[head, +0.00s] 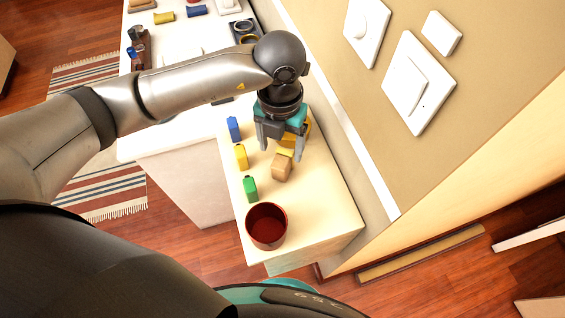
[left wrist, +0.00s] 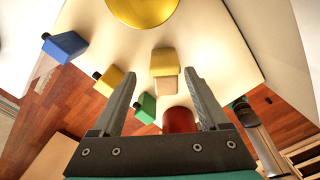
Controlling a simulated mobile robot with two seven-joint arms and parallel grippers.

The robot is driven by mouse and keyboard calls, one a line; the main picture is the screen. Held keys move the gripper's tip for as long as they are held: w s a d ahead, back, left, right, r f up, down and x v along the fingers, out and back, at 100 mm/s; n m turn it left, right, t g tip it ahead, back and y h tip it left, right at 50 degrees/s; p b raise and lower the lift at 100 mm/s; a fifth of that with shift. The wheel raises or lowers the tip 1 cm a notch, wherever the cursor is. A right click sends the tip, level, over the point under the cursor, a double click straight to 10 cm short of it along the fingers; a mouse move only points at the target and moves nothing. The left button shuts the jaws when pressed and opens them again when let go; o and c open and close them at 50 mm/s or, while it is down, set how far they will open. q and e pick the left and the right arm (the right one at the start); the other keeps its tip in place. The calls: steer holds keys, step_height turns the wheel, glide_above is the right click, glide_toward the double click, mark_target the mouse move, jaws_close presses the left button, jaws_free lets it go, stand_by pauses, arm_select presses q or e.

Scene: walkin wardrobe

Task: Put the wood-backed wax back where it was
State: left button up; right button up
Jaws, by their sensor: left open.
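The wood-backed wax, a small block with a tan wooden part (head: 281,171) and a yellow part, stands on the pale counter top. In the left wrist view the wax (left wrist: 164,64) shows between and beyond my fingertips, apart from both fingers. My left gripper (head: 281,150) is open and empty, pointing down over the counter just behind the wax. Its fingers (left wrist: 160,76) are spread wide in the left wrist view. My right gripper is not in view.
A dark red cup (head: 267,226) stands at the near end. A round golden object (left wrist: 143,8) lies behind the gripper. The wall rises on the right.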

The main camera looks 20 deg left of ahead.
mark_target(282, 157)
arm_select(q)
steer(key=f, duration=0.3)
steer(key=s+f, duration=0.1)
steer(key=f, duration=0.1)
steer(key=shift+d+b, duration=0.3)
steer(key=shift+b, duration=0.05)
jaws_close()
